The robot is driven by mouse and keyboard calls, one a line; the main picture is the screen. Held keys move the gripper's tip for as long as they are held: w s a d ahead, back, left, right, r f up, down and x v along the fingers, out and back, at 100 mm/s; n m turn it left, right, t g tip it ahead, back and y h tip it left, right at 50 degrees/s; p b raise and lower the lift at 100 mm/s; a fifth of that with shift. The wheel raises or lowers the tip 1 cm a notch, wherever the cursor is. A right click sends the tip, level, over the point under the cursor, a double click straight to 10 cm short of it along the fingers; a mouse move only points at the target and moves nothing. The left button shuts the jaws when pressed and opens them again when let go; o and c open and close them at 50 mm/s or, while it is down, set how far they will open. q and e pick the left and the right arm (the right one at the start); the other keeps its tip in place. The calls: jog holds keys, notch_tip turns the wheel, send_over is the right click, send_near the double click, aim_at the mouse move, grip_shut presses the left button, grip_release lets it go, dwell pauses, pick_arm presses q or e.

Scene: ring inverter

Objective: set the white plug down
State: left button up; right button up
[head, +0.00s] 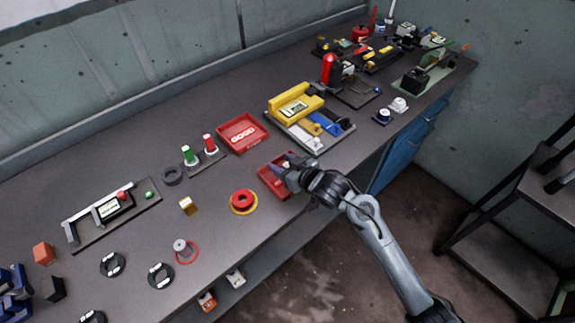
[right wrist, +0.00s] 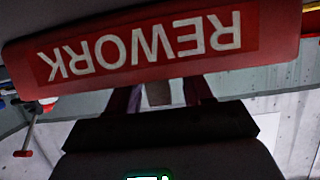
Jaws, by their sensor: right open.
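My right gripper (head: 287,165) is over the small red tray (head: 268,183) near the table's front edge and hides part of it. In the right wrist view the red REWORK face (right wrist: 150,45) fills the top, upside down. Below it the two dark fingers of the right gripper (right wrist: 160,95) stand apart. A small pale patch shows between them; I cannot tell whether it is a plug or background. A white plug-like piece (head: 398,104) lies near the table's front edge, right of the yellow fixture; I cannot tell if it is the white plug. My left gripper is not in view.
The yellow fixture (head: 294,107) stands behind. Green and red buttons (head: 198,152) stand left of the GOOD tray.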

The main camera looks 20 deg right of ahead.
jog(key=shift+s+d+r, duration=0.15)
jog(key=shift+s+r, duration=0.2)
jog(key=shift+s, duration=0.05)
jog(key=p+v, duration=0.3)
jog(key=v, duration=0.8)
jog(key=s+f+m+g+h, duration=0.1)
jog(key=s+f+g, duration=0.3)
jog(key=s, duration=0.8)
jog(key=s+f+g+h, duration=0.3)
jog(key=s+f+g, duration=0.2)
jog(key=s, duration=0.8)
notch_tip(320, 180, down, 3)
jog(key=shift+d+f+m, duration=0.1)
jog(key=shift+d+m, duration=0.25)
jog(key=shift+m, duration=0.05)
jog(key=shift+p, duration=0.35)
